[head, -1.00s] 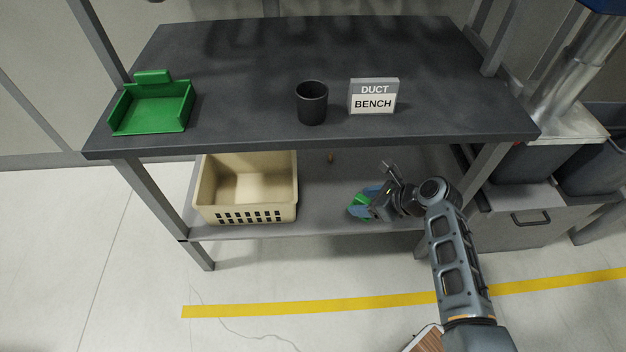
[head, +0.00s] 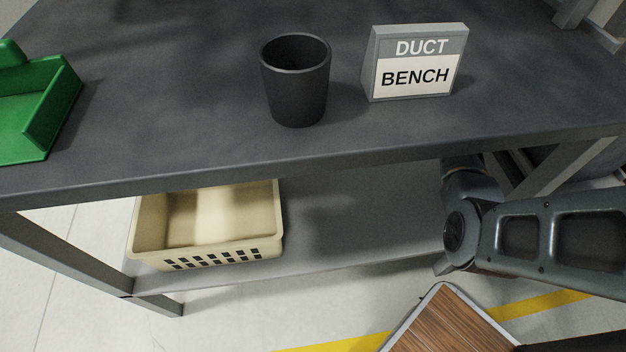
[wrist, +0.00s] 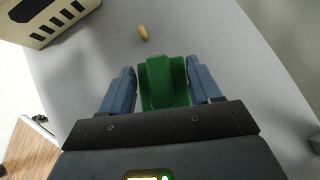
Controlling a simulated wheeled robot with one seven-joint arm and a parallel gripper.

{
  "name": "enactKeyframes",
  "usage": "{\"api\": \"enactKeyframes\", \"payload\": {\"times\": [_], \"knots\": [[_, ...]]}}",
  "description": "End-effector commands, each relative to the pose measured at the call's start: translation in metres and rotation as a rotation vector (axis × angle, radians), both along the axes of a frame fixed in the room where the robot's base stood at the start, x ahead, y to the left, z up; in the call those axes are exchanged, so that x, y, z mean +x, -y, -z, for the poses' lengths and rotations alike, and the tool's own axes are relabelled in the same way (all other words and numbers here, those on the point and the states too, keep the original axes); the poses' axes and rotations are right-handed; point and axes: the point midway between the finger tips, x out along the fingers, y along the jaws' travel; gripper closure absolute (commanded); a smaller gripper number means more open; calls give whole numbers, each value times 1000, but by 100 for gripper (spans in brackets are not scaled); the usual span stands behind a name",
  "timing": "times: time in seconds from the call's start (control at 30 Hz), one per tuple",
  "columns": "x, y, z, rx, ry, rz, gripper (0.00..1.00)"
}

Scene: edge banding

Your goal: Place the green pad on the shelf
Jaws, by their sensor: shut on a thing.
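The green pad (wrist: 165,90), with a raised block on top, is between the two blue fingers of my gripper (wrist: 161,68) in the wrist view. The fingers are shut on its sides. The grey lower shelf (wrist: 205,45) lies below and beyond the pad; I cannot tell whether the pad touches it. In the head view the lower shelf (head: 360,215) shows under the bench top, and my gripper and the pad are hidden there. My arm reaches in at the right.
A beige basket (head: 205,250) stands on the shelf's left; it also shows in the wrist view (wrist: 40,22). A small tan peg (wrist: 143,33) is on the shelf beyond the pad. The bench top (head: 190,130) overhead holds a green tray (head: 35,110), black cup (head: 295,85) and sign (head: 415,65).

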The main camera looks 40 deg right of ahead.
Motion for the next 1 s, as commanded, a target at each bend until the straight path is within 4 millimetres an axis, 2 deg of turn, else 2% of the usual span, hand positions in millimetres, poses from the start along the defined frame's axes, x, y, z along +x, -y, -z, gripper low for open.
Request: {"api": "enactKeyframes", "payload": {"times": [0.3,0.5,0.6,0.77,1.0], "knots": [[-17,-61,41,2,-4,-4,68],[-25,-95,61,1,-2,-2,68],[-27,-105,66,2,-1,-1,68],[-28,-109,71,1,-1,0,68],[-28,-109,105,1,-2,0,68]]}}
